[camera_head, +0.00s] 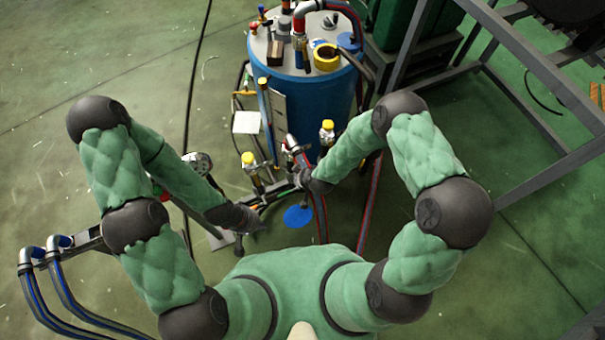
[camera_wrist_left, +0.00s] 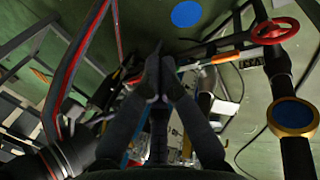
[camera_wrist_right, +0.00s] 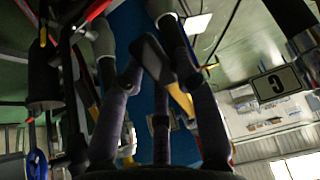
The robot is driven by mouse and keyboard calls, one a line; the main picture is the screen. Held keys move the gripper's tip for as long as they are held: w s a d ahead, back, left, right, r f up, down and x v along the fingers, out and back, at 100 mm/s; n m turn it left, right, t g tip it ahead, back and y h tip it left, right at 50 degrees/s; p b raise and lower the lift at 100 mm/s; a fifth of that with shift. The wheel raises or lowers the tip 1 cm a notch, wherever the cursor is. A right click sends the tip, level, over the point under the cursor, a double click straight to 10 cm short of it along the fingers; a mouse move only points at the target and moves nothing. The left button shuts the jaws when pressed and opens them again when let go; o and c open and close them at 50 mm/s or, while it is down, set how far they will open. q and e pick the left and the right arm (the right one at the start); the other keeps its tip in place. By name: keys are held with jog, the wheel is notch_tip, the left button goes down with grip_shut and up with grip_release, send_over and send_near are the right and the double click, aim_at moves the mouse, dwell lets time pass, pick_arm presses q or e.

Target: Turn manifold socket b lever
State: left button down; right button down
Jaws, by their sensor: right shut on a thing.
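My right gripper (camera_head: 303,181) is at the valve and pipe assembly in front of the blue tank. In the right wrist view, its fingers (camera_wrist_right: 157,75) are closed around a dark, flat, lever-like part (camera_wrist_right: 150,55). I cannot read any label that tells whether this is the socket b lever. My left gripper (camera_head: 258,226) is low, left of the blue disc on the floor. In the left wrist view, its fingertips (camera_wrist_left: 160,62) are drawn together with nothing clear between them. My right forearm hides part of the assembly in the head view.
The blue tank (camera_head: 312,95) stands behind the assembly. Yellow-capped fittings (camera_head: 248,159) rise near both forearms. A red handwheel (camera_wrist_left: 275,31) and a gold-rimmed gauge (camera_wrist_left: 292,115) are right of my left fingers. A metal frame (camera_head: 540,65) stands at the right. Hoses (camera_head: 362,215) cross the floor.

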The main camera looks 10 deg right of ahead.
pick_arm(q)
jog(key=w+d+f+n+t+h, duration=0.1)
jog(key=w+f+n+t+h, duration=0.15)
jog(key=w+n, duration=0.3)
jog(key=w+d+f+n+t+h, duration=0.1)
jog(key=w+d+n+t+h, duration=0.1)
jog(key=w+n+t, duration=0.3)
jog(key=w+d+f+n+h, duration=0.1)
jog(key=w+d+n+h, duration=0.3)
jog(key=d, duration=0.6)
jog(key=shift+w+d+f+g, duration=0.15)
jog(key=shift+w+d+g, duration=0.25)
jog(key=shift+w, duration=0.25)
jog(key=shift+h, duration=0.25)
